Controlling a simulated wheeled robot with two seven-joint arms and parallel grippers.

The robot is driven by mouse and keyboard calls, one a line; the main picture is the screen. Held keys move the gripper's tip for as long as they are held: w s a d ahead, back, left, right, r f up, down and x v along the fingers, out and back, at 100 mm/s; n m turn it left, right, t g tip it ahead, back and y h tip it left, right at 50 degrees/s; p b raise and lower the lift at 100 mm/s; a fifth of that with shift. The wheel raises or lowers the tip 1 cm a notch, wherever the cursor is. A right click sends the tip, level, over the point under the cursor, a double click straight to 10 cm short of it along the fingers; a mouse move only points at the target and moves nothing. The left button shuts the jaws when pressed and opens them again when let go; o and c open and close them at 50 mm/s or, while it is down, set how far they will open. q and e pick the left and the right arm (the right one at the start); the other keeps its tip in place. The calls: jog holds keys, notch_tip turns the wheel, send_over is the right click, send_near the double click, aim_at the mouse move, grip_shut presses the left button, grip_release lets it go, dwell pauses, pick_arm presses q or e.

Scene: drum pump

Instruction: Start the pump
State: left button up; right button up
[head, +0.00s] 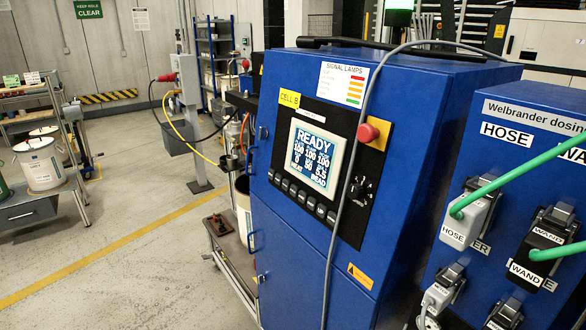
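A blue control cabinet (420,110) stands in the middle of the head view. Its lit screen (315,157) reads READY above several numbers. A row of small dark buttons (301,197) runs under the screen. A red mushroom button (368,132) sits on a yellow plate at the panel's upper right. A black rotary switch (360,190) is at the panel's lower right; its position is too small to read. A second blue cabinet (500,118) at the right is marked "Welbrander" and has a grey HOSE connector (466,222) and a black WAND connector (541,245). Neither of my grippers shows.
Green cables (520,172) run to the connectors. A grey cable (340,205) hangs across the control cabinet's front. A low cart (228,238) stands by its left side. A shelf with white buckets (40,165) is at the far left.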

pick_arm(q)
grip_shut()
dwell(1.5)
